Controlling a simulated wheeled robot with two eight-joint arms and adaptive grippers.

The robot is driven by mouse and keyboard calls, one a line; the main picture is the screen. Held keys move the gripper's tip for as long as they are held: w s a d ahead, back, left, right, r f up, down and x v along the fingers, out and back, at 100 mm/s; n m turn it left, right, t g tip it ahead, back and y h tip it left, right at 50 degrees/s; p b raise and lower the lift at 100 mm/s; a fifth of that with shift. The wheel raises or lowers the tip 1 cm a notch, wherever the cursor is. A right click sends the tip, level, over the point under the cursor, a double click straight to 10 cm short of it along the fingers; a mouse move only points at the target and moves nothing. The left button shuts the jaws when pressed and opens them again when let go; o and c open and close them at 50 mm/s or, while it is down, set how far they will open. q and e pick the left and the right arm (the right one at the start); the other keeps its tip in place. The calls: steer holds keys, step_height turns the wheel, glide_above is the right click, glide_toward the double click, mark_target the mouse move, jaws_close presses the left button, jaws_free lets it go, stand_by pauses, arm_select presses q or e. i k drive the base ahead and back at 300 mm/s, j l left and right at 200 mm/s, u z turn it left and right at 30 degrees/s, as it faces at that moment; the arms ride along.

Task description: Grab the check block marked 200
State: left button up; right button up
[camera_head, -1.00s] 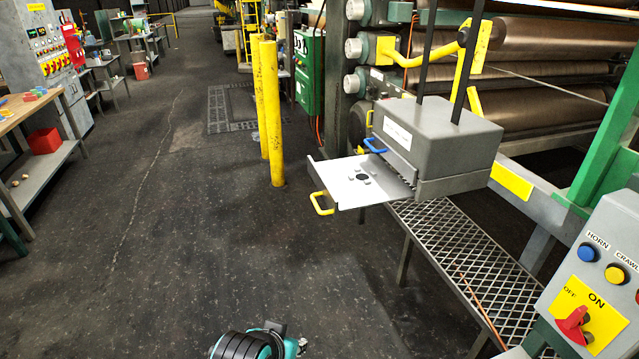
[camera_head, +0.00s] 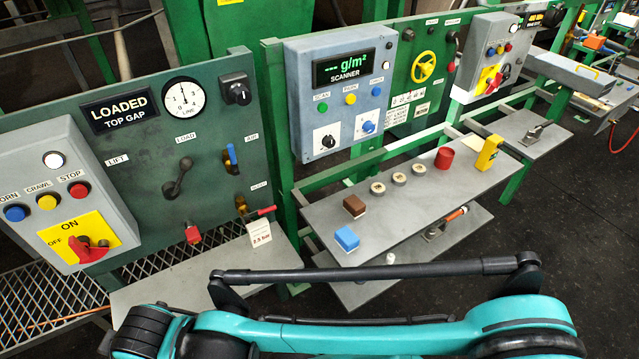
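The number 200 is not readable on any block in this view. On the grey shelf (camera_head: 405,200) a blue block (camera_head: 347,239) with a pale base lies near the left end. A brown block (camera_head: 354,206) lies just behind it. Farther right along the shelf are three small round pieces (camera_head: 399,179), a red cylinder (camera_head: 444,158) and an upright yellow piece (camera_head: 488,153). One of my teal arms crosses the bottom of the view, in front of the shelf. Neither gripper shows.
A switch box (camera_head: 58,200) is at left. A lower shelf (camera_head: 400,258) holds an orange-handled tool (camera_head: 447,222). Open dark floor (camera_head: 560,250) lies at right.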

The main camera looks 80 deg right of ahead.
mark_target(377, 190)
steer(key=z, duration=3.3)
steer(key=i+z, duration=0.15)
steer(key=i, duration=0.45)
steer(key=i+j+z, duration=0.15)
steer(key=i, duration=0.45)
